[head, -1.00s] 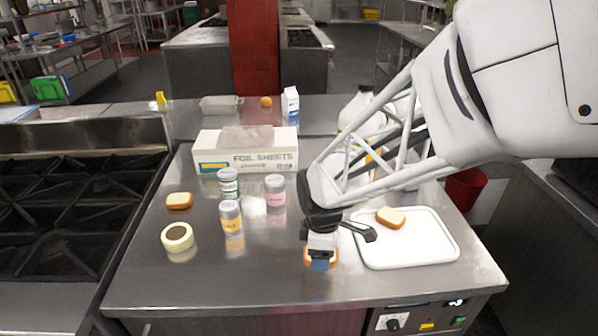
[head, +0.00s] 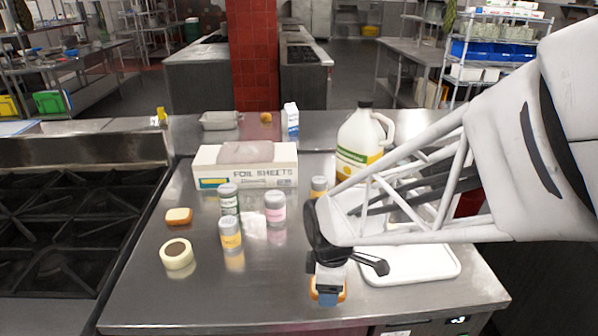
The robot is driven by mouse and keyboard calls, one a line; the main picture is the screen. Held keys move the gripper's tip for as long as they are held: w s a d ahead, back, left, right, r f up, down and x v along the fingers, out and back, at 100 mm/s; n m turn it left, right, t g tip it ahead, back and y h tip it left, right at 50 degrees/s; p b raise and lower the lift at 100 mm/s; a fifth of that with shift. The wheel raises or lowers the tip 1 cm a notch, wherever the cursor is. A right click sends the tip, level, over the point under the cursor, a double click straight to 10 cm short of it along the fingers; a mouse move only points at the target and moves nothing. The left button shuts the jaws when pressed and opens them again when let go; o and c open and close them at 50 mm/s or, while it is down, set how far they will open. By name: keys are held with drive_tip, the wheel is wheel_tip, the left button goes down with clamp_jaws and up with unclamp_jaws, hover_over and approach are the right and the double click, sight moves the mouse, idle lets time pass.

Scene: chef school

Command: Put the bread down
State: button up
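My gripper (head: 328,292) points down near the front edge of the steel counter, left of the white cutting board. It is shut on a slice of bread (head: 343,292), whose orange-brown crust shows on both sides of the blue fingertip. Most of this slice is hidden by the fingers, and I cannot tell whether it touches the counter. Another slice of bread (head: 179,216) lies on the counter at the left. The white cutting board (head: 425,262) is partly covered by my arm. The slice seen on it earlier is hidden now.
A tape roll (head: 178,254), a yellow-labelled jar (head: 230,233), a green-labelled jar (head: 229,199) and a pink jar (head: 275,208) stand left of my gripper. A foil sheets box (head: 246,178) and a large jug (head: 358,150) stand behind. The front middle counter is clear.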

drive_tip(key=shift+d, duration=0.15)
drive_tip(key=shift+d+r+m, duration=0.1)
drive_tip(key=shift+d+m, duration=0.2)
drive_tip(key=shift+d, duration=0.55)
drive_tip(key=d+m, duration=0.1)
drive_tip(key=d, duration=0.2)
drive_tip(key=s+d+m, duration=0.1)
drive_tip(key=d, duration=0.1)
drive_tip(key=s+d, duration=0.1)
drive_tip(key=d, duration=0.2)
drive_tip(key=shift+d+r+m, duration=0.3)
drive_tip(key=shift+d+m, duration=0.05)
drive_tip(key=shift+m, duration=0.05)
drive_tip(key=s+d+m, duration=0.3)
drive_tip(key=s+d, duration=0.2)
drive_tip(key=d, duration=0.4)
drive_tip(key=shift+r+m, duration=0.3)
drive_tip(key=shift+r, duration=0.05)
drive_tip(key=shift+d, duration=0.1)
drive_tip(key=shift+w, duration=0.15)
hover_over(418, 265)
drive_tip(key=shift+f, duration=0.75)
